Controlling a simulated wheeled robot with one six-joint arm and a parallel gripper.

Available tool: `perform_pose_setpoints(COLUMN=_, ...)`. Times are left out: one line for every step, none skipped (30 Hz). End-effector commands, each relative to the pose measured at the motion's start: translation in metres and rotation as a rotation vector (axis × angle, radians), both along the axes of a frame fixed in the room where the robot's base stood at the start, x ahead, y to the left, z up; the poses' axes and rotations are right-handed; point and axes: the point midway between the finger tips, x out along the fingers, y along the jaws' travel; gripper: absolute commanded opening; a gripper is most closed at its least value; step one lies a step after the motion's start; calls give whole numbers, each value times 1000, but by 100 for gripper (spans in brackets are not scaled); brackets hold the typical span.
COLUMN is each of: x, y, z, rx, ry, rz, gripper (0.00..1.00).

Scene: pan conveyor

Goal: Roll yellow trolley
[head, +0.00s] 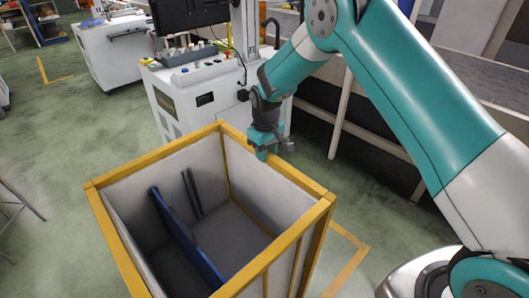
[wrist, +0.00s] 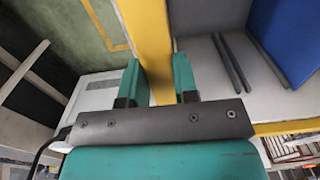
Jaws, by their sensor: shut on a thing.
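The yellow trolley (head: 152,157) is an open box with a yellow frame and grey-white walls. It stands on the floor in the lower middle of the head view. My gripper (head: 262,150) is at its far right rim, pointing down. In the wrist view, the two teal fingers (wrist: 160,80) of my gripper stand on either side of the yellow rim bar (wrist: 147,35) and are shut on it. A blue panel (head: 185,240) and dark grey bars (head: 192,193) are inside the trolley. The trolley's lower part and wheels are out of view.
A white control cabinet (head: 180,105) with a monitor (head: 187,12) stands just behind the trolley. A conveyor structure with pale posts (head: 341,115) runs along the right. Green floor (head: 45,130) is open on the left. Yellow floor markings (head: 350,262) lie at the trolley's right.

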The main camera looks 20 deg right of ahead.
Motion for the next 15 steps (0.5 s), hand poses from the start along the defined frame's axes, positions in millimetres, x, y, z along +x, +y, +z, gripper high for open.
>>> perform_pose_setpoints(x=3, y=0, z=2, rx=2, ry=-10, rz=-1, gripper=0)
perform_pose_setpoints(x=3, y=0, z=2, rx=2, ry=-10, rz=-1, gripper=0)
perform_pose_setpoints(x=3, y=0, z=2, rx=2, ry=-10, rz=-1, gripper=0)
perform_pose_setpoints(x=3, y=0, z=2, rx=2, ry=-11, rz=-1, gripper=34)
perform_pose_setpoints(x=3, y=0, z=2, rx=2, ry=-10, rz=-1, gripper=41)
perform_pose_setpoints(x=3, y=0, z=2, rx=1, ry=-9, rz=-1, gripper=51)
perform_pose_setpoints(x=2, y=0, z=2, rx=2, ry=-9, rz=-1, gripper=53)
perform_pose_setpoints(x=2, y=0, z=1, rx=2, ry=-8, rz=-1, gripper=53)
perform_pose_setpoints(x=2, y=0, z=1, rx=1, ry=-7, rz=-1, gripper=53)
perform_pose_setpoints(x=2, y=0, z=1, rx=1, ry=-6, rz=-1, gripper=53)
perform_pose_setpoints(x=2, y=0, z=1, rx=1, ry=-6, rz=-1, gripper=53)
perform_pose_setpoints(x=1, y=0, z=1, rx=0, ry=-5, rz=0, gripper=53)
perform_pose_setpoints(x=1, y=0, z=1, rx=1, ry=-5, rz=0, gripper=53)
perform_pose_setpoints(x=1, y=0, z=1, rx=1, ry=-5, rz=0, gripper=53)
perform_pose_setpoints(x=1, y=0, z=1, rx=1, ry=-4, rz=0, gripper=53)
